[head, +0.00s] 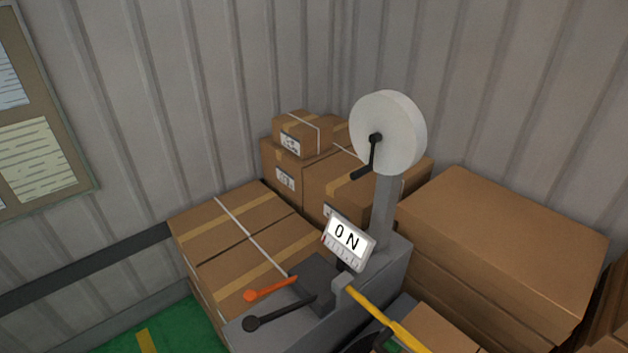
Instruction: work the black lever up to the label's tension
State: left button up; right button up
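The black lever (283,311) sticks out to the left from a grey machine (372,287), with its round knob at the lower left end. It lies low, almost flat, sloping slightly down toward the knob. An orange lever (272,289) lies just above it, roughly parallel. A tilted white display (348,241) on the machine reads "0 N", with a small scale under the digits. A yellow strap (386,318) runs from the machine down to the lower right. No label giving a tension can be made out. Neither of my grippers is in view.
A white reel (396,131) with a black crank (371,158) stands on the machine's post. Strapped cartons (246,241) fill the left and back; a large carton (505,225) stands right. A notice board (52,110) hangs on the left wall. Green floor (172,328) shows at lower left.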

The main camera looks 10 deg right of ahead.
aim_at(250, 324)
jog(key=i+l+u, duration=0.3)
jog(key=i+l, duration=0.2)
jog(key=l, duration=0.15)
jog(key=i+l+u, duration=0.15)
jog(key=l, duration=0.25)
jog(key=i, duration=0.05)
